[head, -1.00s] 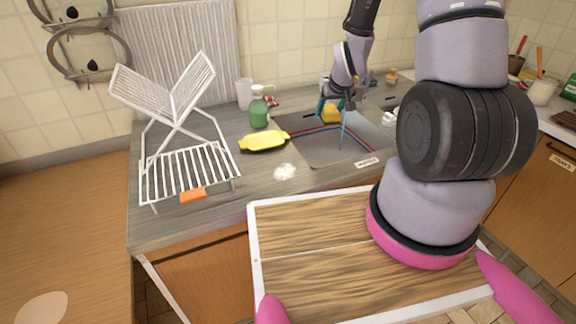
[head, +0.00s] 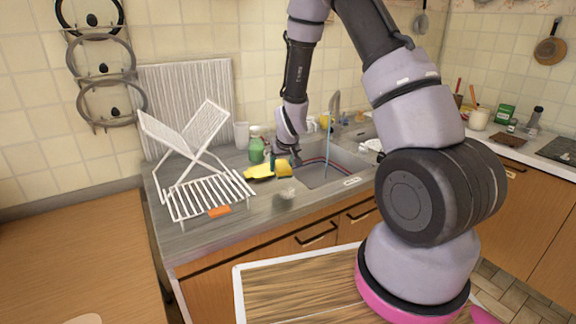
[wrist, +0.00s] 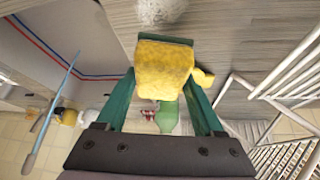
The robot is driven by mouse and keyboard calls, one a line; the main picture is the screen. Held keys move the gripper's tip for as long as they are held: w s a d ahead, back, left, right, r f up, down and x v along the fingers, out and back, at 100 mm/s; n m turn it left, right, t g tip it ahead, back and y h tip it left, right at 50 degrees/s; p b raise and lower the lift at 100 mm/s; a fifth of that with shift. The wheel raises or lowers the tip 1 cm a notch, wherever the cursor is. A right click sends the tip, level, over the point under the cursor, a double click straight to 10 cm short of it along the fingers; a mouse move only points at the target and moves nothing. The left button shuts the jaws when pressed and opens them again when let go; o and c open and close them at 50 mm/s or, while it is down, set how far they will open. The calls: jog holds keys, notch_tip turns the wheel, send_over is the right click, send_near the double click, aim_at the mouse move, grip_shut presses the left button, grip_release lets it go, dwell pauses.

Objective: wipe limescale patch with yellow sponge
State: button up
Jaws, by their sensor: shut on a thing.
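My gripper (wrist: 163,84) is shut on the yellow sponge (wrist: 165,68), which sits between the green fingers. In the head view, the sponge (head: 283,167) is above the counter beside the sink, at the right end of a yellow dish (head: 260,171). The limescale patch (head: 286,193) is a whitish, speckled spot on the grey counter in front of the sponge. It also shows at the top of the wrist view (wrist: 160,10), just beyond the sponge. The sponge looks apart from the patch. Part of the dish is hidden behind the sponge.
A white dish rack (head: 205,190) with an orange block (head: 219,211) stands left of the patch. A green bottle (head: 256,148) and a clear cup (head: 241,135) stand behind the dish. Counter around the patch is bare.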

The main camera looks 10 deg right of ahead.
send_over(282, 188)
jog(key=shift+w+f, duration=0.15)
jog(key=shift+f, duration=2)
jog(key=shift+f, duration=0.25)
jog(key=shift+f, duration=0.4)
jog(key=shift+f, duration=0.25)
